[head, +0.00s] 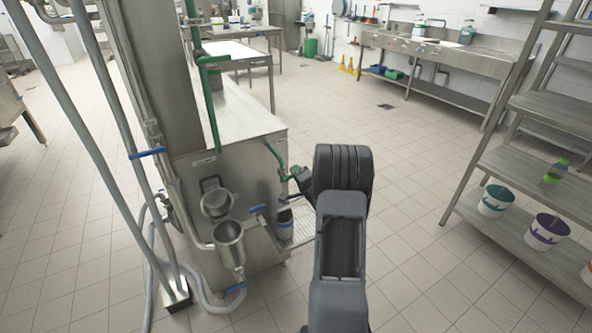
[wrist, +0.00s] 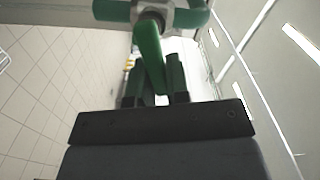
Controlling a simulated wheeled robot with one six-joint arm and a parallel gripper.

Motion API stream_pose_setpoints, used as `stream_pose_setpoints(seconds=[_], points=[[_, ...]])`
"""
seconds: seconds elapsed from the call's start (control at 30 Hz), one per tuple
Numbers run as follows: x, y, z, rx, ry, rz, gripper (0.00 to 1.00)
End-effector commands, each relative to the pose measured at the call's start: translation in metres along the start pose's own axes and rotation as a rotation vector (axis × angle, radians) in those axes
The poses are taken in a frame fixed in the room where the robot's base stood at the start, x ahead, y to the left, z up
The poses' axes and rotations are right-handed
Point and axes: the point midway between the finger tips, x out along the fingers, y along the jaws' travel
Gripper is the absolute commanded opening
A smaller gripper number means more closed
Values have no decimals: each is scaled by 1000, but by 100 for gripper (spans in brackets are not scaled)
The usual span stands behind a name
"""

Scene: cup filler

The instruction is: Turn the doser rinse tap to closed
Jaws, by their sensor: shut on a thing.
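The doser rinse tap has a green lever (wrist: 150,50) hanging from a metal valve body on a green pipe (wrist: 112,10) in the wrist view. My gripper (wrist: 157,85) has its two dark fingers on either side of the lever's lower end and is shut on it. The lever slants slightly across the picture. In the head view my gripper (head: 298,175) is at the right side of the steel machine, by the thin green pipe (head: 277,158). The tap lever itself is mostly hidden there by my gripper.
The steel machine (head: 235,165) carries blue-handled valves (head: 147,153) and a steel cup-shaped funnel (head: 229,243). A bucket (head: 285,224) stands beside a grated tray (head: 303,222) below my gripper. A shelf rack with tubs (head: 496,200) is at right; the tiled floor between is clear.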

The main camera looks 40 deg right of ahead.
Motion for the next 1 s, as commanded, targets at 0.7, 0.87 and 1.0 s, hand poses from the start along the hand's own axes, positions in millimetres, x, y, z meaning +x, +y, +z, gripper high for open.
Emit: stream_pose_setpoints(seconds=[0.7,0.87,1.0], points=[[0,12,2,313,1,1,0],[0,12,2,320,1,1,0],[0,12,2,321,1,1,0]])
